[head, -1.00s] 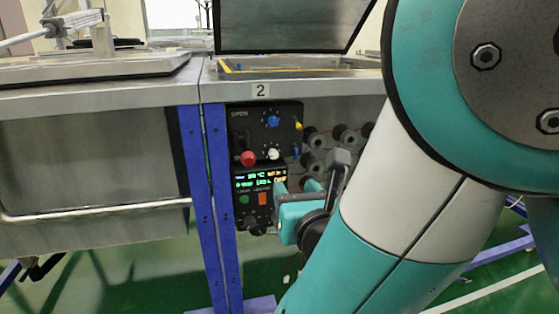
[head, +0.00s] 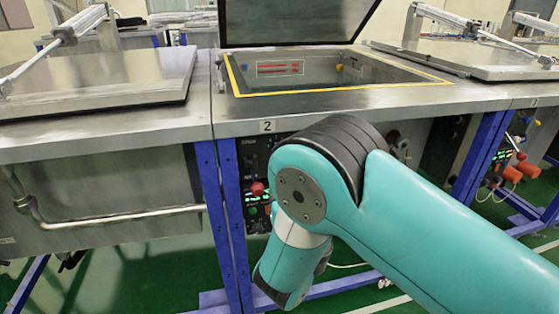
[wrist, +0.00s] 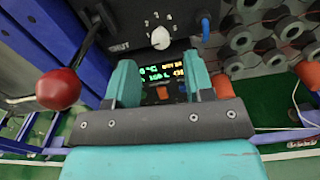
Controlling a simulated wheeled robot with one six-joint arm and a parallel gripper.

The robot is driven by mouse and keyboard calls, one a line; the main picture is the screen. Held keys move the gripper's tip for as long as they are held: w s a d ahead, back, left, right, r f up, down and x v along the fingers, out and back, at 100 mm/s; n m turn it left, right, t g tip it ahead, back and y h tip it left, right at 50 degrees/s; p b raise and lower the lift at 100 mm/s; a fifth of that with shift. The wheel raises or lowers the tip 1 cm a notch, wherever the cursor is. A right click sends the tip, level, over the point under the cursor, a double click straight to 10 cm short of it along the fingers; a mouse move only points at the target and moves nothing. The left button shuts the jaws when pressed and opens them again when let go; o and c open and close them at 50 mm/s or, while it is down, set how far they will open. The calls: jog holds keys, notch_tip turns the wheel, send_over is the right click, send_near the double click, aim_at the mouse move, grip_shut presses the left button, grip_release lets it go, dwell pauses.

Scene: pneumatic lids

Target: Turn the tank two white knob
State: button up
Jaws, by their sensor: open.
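The white knob (wrist: 160,38) shows in the wrist view on the dark control panel (wrist: 140,22), just beyond my fingertips. My gripper (wrist: 158,62) is open, with its two teal fingers apart and nothing between them. The knob lies past the gap, near its middle, and the fingers look clear of it. In the head view, the panel (head: 250,160) sits under the number 2 label (head: 267,126). My arm covers most of it there, hiding the white knob and my gripper.
A red ball handle (wrist: 58,88) sticks out left of my gripper; it also shows in the head view (head: 257,188). A blue knob (wrist: 205,28) is at right of the white one. A lit display (wrist: 160,72) lies below. Tank two (head: 340,92) has its lid raised.

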jog(key=shift+p+x, duration=1)
jog(key=shift+x, duration=2.05)
jog(key=shift+c, duration=0.5)
grip_shut()
jog(key=shift+f+m, duration=0.1)
jog(key=shift+m, duration=0.2)
